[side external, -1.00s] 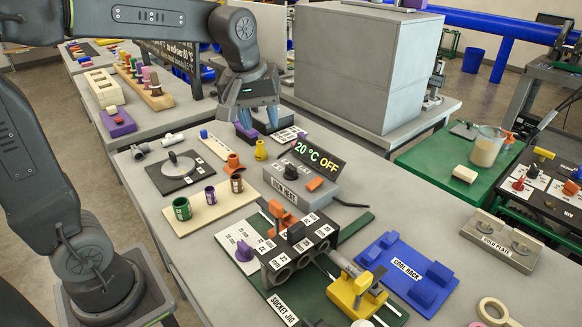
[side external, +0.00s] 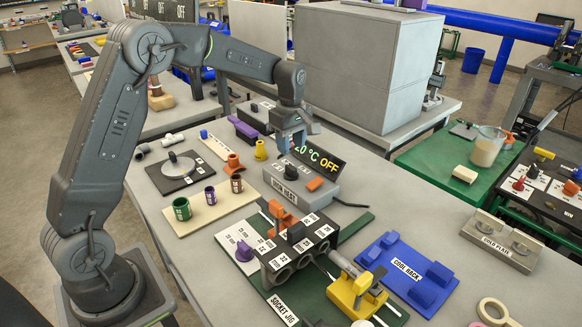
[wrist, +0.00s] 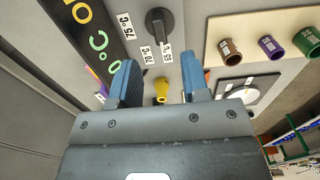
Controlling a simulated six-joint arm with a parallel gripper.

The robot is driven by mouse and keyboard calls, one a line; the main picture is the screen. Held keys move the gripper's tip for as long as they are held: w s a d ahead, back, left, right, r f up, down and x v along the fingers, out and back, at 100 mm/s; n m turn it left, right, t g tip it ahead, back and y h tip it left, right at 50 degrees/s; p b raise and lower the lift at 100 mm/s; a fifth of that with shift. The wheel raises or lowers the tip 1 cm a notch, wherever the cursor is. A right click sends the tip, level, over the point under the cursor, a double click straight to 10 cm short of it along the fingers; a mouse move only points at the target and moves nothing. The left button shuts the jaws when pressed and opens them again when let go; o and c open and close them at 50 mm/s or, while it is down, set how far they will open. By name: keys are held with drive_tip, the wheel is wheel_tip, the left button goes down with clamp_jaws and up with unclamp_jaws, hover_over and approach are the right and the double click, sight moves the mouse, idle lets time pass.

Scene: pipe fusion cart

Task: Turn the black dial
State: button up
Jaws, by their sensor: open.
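The black dial (side external: 291,172) sits on top of the grey heater box (side external: 325,190), in front of its tilted display (side external: 326,160). The display reads "°C OFF" with its first figures partly covered by my gripper. In the wrist view the dial (wrist: 158,25) is a round knob with a raised bar, beside temperature labels 75, 70 and 65 °C. My gripper (side external: 291,143) is open and empty, above and behind the dial, apart from it. In the wrist view its two blue fingers (wrist: 162,70) are spread, with the dial beyond their tips.
An orange button (side external: 315,184) is on the same box. A yellow fitting (side external: 261,150) and an orange fitting (side external: 234,163) stand to the left. A board with coloured sockets (side external: 213,208) lies nearer left. The socket jig (side external: 283,309) is in front. A large grey cabinet (side external: 345,70) stands behind.

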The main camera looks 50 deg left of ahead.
sight(291, 166)
wheel_tip(291, 166, down, 8)
drive_tip(key=shift+r, duration=0.1)
idle(0.4)
clamp_jaws()
